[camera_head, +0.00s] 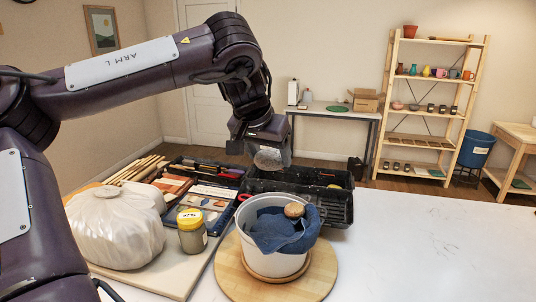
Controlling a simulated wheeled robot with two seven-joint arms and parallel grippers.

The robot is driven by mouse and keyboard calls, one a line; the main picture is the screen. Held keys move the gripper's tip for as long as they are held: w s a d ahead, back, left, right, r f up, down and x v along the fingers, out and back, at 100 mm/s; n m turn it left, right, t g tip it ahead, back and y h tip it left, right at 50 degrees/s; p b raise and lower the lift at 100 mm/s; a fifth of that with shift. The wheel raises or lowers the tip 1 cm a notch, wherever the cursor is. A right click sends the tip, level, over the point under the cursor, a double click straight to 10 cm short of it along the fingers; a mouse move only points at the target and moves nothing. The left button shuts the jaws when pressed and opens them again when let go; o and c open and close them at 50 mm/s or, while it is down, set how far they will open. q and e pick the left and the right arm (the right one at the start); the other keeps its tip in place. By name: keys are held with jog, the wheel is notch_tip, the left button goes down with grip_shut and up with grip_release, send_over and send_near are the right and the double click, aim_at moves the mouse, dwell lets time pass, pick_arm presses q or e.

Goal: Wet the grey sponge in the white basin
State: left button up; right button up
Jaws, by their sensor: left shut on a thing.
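My left gripper (267,146) is shut on the grey sponge (268,159), a rounded speckled piece showing at the fingertips. It holds the sponge in the air, above and behind the white basin as seen in the head view. The white basin (262,260) stands upright at the front middle. A blue cloth (283,234) hangs over its rim and covers much of its opening. A small round tan thing (294,210) rests on the cloth. Whether there is water inside cannot be seen. My right gripper is not in view.
The basin stands on a round wooden board (232,277). A black toolbox (338,202) lies open behind it. A lidded jar (191,233), a plastic-wrapped lump (115,232) and a tool tray are on the left. The white tabletop (440,245) is clear on the right.

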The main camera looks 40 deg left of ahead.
aim_at(268, 169)
pick_arm(q)
jog(key=shift+f+b, duration=1.5)
jog(key=shift+f, duration=0.45)
jog(key=shift+f+b, duration=5.6)
jog(key=shift+f, duration=1.5)
jog(key=shift+f+b, duration=0.6)
jog(key=shift+f, duration=0.4)
jog(key=o, duration=0.3)
jog(key=shift+r, duration=0.25)
